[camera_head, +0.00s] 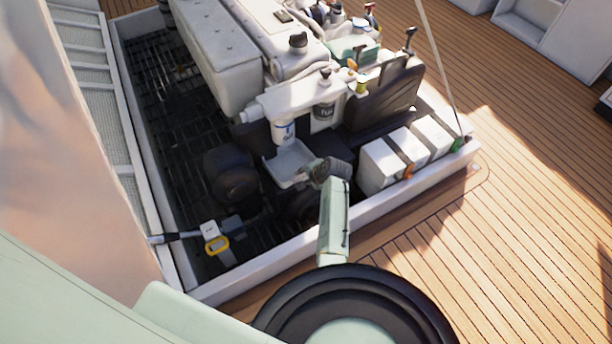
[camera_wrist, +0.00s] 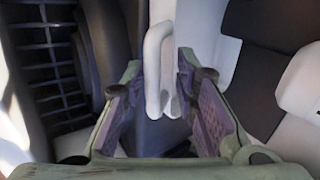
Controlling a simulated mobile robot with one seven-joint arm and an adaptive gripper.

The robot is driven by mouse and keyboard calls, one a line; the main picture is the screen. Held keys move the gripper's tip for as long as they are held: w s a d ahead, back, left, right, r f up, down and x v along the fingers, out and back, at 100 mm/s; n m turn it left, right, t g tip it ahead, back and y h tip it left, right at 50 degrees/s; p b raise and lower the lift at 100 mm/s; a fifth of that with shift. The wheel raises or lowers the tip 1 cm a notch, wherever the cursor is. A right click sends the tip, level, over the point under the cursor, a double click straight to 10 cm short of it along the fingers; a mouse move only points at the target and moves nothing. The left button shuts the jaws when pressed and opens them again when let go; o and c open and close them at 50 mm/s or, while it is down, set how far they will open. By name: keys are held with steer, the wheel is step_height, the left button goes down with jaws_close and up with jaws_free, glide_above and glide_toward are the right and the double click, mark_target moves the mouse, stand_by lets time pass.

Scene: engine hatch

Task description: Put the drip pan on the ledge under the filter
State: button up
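The drip pan (camera_head: 290,163) is a shallow white tray below the white-bodied filter (camera_head: 283,131). Whether it rests on the ledge cannot be made out, as its underside is hidden. My gripper (camera_head: 322,172) is at the pan's right side. In the wrist view, the pan's white loop handle (camera_wrist: 156,65) reaches down between the two green fingers with purple pads of my gripper (camera_wrist: 163,115). The fingers are apart, with a visible gap left of the handle. The right finger is close to it; contact cannot be told.
A second, dark-labelled filter (camera_head: 323,112) hangs right of the first. White boxes (camera_head: 405,150) stand to the right. The white hatch rim (camera_head: 270,255) runs along the front.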

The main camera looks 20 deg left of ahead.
steer(key=shift+o, duration=0.4)
steer(key=s+d+r+p, duration=0.2)
steer(key=s+d+p, duration=0.4)
steer(key=d, duration=0.2)
steer(key=s+d+r+p, duration=0.3)
steer(key=s+d+p, duration=0.3)
steer(key=d, duration=0.2)
steer(key=w+d+r+n+g, duration=0.2)
steer(key=d+r+n, duration=0.4)
steer(key=r, duration=0.5)
steer(key=shift+d+r+g, duration=0.2)
steer(key=shift+d+g, duration=0.7)
steer(key=shift+d, duration=0.35)
steer(key=shift+w+d, duration=0.1)
